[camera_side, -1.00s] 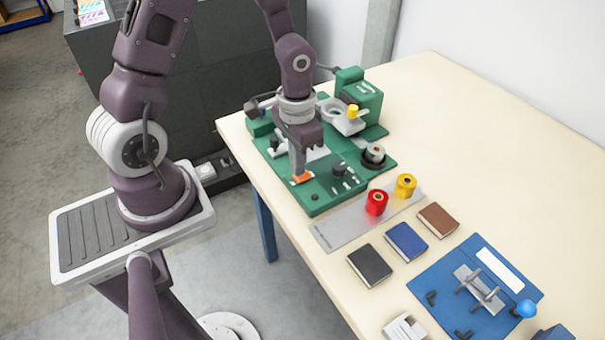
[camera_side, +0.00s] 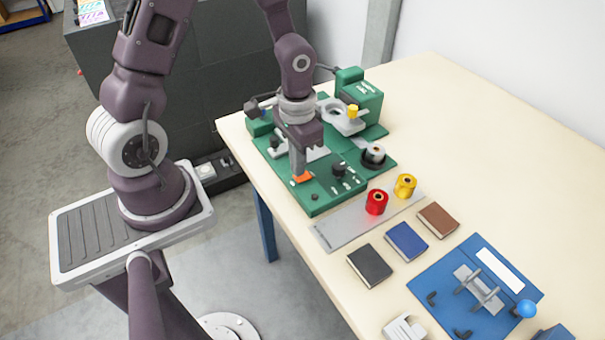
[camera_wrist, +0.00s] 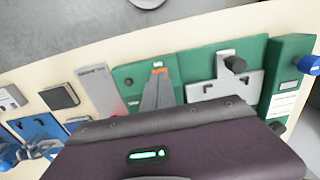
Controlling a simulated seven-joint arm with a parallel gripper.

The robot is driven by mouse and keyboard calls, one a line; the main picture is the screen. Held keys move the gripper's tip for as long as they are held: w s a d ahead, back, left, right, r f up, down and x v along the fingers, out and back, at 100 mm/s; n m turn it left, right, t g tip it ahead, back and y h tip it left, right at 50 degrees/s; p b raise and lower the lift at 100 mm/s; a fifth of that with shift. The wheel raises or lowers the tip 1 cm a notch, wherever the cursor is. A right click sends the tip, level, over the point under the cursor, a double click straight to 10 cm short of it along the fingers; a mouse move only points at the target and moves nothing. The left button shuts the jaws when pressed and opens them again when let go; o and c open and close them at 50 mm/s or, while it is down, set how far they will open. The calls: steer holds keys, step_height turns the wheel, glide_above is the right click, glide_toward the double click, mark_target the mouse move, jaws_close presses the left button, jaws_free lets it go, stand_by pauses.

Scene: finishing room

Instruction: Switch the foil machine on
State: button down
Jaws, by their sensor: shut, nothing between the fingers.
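The green foil machine (camera_side: 325,199) stands near the table's far left end. An orange switch (camera_side: 304,176) sits on its front panel, beside a black knob (camera_side: 339,169). My gripper (camera_side: 299,177) is shut and empty, pointing down with its tips at the orange switch. In the wrist view the shut fingers (camera_wrist: 158,82) end at the orange switch (camera_wrist: 160,70), which shows just past the tips. The fingers hide part of the switch, and I cannot tell whether they press it or which way it is set.
Black (camera_side: 369,265), blue (camera_side: 406,241) and brown (camera_side: 438,220) books lie beyond, near a blue jig (camera_side: 440,285). The table's right back is clear.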

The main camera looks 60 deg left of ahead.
steer(key=shift+f, duration=0.85)
stand_by(0.4)
steer(key=shift+r, duration=3.5)
steer(key=s+d+r+t, duration=0.2)
steer(key=s+r, duration=0.4)
steer(key=r, duration=0.3)
steer(key=s+d+r+t, duration=0.3)
steer(key=s+r, duration=0.3)
steer(key=r, duration=0.3)
steer(key=shift+s+t, duration=0.3)
steer(key=shift+s, duration=0.05)
steer(key=shift+a+r, duration=0.1)
